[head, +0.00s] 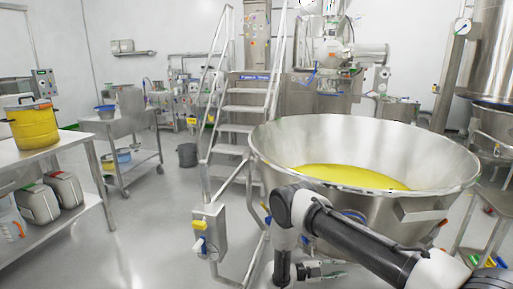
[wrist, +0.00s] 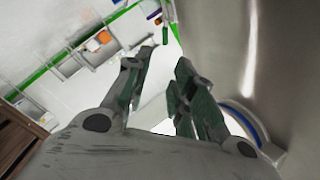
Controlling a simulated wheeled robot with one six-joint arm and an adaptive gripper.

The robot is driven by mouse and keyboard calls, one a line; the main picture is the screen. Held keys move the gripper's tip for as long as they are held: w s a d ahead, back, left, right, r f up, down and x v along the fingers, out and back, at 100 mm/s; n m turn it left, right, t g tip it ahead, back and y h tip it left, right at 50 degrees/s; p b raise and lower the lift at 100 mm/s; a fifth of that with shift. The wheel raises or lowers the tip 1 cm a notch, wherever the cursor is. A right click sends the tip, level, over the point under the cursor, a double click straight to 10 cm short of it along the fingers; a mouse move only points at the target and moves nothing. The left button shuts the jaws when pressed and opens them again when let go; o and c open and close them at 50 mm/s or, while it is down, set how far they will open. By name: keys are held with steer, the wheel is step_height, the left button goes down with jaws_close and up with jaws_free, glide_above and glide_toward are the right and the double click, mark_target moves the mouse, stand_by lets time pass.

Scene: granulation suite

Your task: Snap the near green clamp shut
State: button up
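No green clamp can be made out for certain. A thin green piece (wrist: 173,22) shows at the top of the wrist view, beyond my fingertips and beside the steel wall; I cannot tell whether it is the clamp. My gripper (wrist: 165,60) is open, with a clear gap between its fingers and nothing held. In the head view, my gripper (head: 335,268) is low in front of the large steel bowl (head: 300,135), partly hidden by my arm. A small green part (head: 473,260) shows at the lower right, too small to identify.
The bowl holds yellow material (head: 350,177) and its curved wall is close on the right in the wrist view. Metal steps (head: 243,108) with rails stand left of it, with a control box (head: 208,238) in front. A bench with a yellow pot (head: 34,127) is at left. Floor between is clear.

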steer(key=s+d+f+m+g+y, duration=0.1)
steer(key=s+d+m+g, duration=0.25)
steer(key=s+m, duration=0.45)
steer(key=s+a+r+m+g+y, duration=0.1)
steer(key=s+r+m+y, duration=0.25)
steer(key=r+m, duration=0.65)
steer(key=s+r+m+g+y, duration=0.2)
steer(key=r+m+y, duration=0.3)
steer(key=r+m, duration=0.55)
steer(key=s+a+r+m+g+y, duration=0.1)
steer(key=s+r+m+y, duration=0.25)
steer(key=r+m, duration=0.65)
steer(key=s+d+r+m+t+y, duration=0.2)
steer(key=s+r+t, duration=0.3)
steer(key=r, duration=0.5)
steer(key=s+d+r+m+t+y, duration=0.2)
steer(key=s+r+m+t, duration=0.3)
steer(key=s+r, duration=0.3)
step_height(320, 180, up, 3)
steer(key=shift+r+y, duration=0.1)
steer(key=shift+y, duration=0.3)
